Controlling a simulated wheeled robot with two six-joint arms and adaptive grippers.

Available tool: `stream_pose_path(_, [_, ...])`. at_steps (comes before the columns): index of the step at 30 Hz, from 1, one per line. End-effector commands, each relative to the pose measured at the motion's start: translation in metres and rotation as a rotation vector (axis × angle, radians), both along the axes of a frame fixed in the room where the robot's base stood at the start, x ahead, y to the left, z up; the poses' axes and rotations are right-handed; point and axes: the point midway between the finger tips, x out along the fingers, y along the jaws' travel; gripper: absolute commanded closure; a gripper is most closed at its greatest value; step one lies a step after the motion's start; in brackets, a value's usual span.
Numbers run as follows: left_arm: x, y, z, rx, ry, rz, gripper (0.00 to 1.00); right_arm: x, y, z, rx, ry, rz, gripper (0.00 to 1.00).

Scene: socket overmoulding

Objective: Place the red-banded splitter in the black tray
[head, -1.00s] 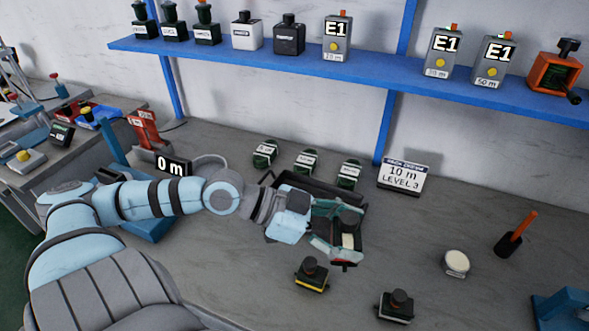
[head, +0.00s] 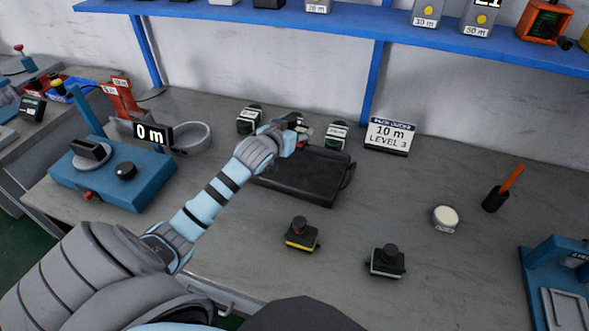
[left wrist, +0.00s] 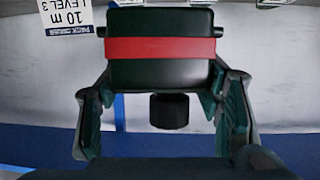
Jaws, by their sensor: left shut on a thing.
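The red-banded splitter (left wrist: 160,75), a dark green block with a red band and a black round knob, sits between the two fingers of my left gripper (left wrist: 160,110) in the left wrist view. In the head view my left gripper (head: 300,132) is shut on it behind the far edge of the black tray (head: 308,182); the splitter is mostly hidden there. The tray lies flat on the bench, and its visible surface looks empty. I cannot tell the height of the splitter above the bench. My right gripper is not in view.
A yellow-banded splitter (head: 301,236) and a white-banded one (head: 387,262) stand in front of the tray. Green labelled items (head: 249,119) (head: 337,136) stand behind it. A level sign (head: 390,135) is at the right. A blue device (head: 112,180) stands left.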

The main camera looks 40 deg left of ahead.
Motion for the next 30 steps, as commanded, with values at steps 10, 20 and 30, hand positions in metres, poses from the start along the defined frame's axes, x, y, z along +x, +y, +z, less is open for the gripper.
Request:
stream_pose_path(10, [0.0,0.0,-0.099,0.0,0.0,-0.002,0.7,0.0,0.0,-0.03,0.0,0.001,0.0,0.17])
stream_pose_path(20, [0.0,-0.001,-0.139,0.002,-0.002,-0.004,0.7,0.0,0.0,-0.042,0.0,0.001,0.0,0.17])
stream_pose_path(30, [0.0,-0.001,-0.14,0.001,-0.002,-0.004,0.23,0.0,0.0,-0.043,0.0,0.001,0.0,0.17])
